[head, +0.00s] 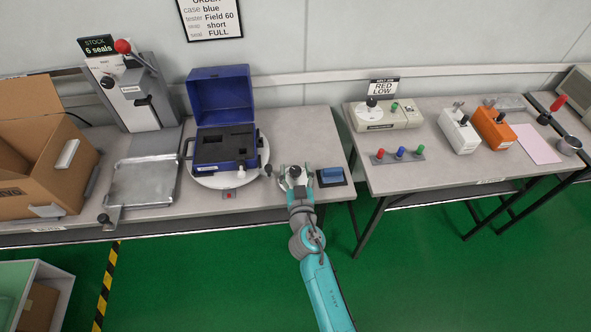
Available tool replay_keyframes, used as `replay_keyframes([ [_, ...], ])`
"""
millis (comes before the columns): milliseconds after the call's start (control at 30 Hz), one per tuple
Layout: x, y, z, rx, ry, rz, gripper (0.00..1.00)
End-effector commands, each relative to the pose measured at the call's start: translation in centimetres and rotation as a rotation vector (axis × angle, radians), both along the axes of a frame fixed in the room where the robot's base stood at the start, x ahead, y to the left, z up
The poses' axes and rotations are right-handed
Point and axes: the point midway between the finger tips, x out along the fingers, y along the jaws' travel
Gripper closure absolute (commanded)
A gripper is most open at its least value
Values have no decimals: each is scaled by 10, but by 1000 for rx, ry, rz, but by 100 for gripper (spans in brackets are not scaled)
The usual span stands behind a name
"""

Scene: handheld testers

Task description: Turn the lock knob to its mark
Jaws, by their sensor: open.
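My gripper (295,174) is open above the front part of the left table, just right of the turntable. A dark round knob (295,170) shows between its fingers; I cannot tell whether they touch it. It may be the lock knob, but its mark is too small to make out. The round white turntable (205,181) carries an open blue case (221,92) with a dark foam insert. A small dark knob (267,169) also shows at the turntable's right rim.
A blue block (331,174) on a dark pad lies close to the right of my gripper. A press with a red-tipped lever (123,46) and a cardboard box (40,150) stand left. The right table holds several testers, including an orange one (497,127).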

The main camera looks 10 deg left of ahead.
Motion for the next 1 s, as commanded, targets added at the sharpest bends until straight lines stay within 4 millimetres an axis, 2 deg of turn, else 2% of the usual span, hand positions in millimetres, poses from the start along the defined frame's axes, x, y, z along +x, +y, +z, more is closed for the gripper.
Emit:
replay_keyframes([
  [300, 3, 1, 0, 0, 0, 0, 36],
  [333, 3, 1, 0, 0, 0, 0, 39],
  [567, 3, 1, 0, 0, 0, 0, 96],
  [767, 3, 2, -1, -3, 2, -9, 97],
  [1000, 3, 4, -3, -5, 8, -120, 97],
])
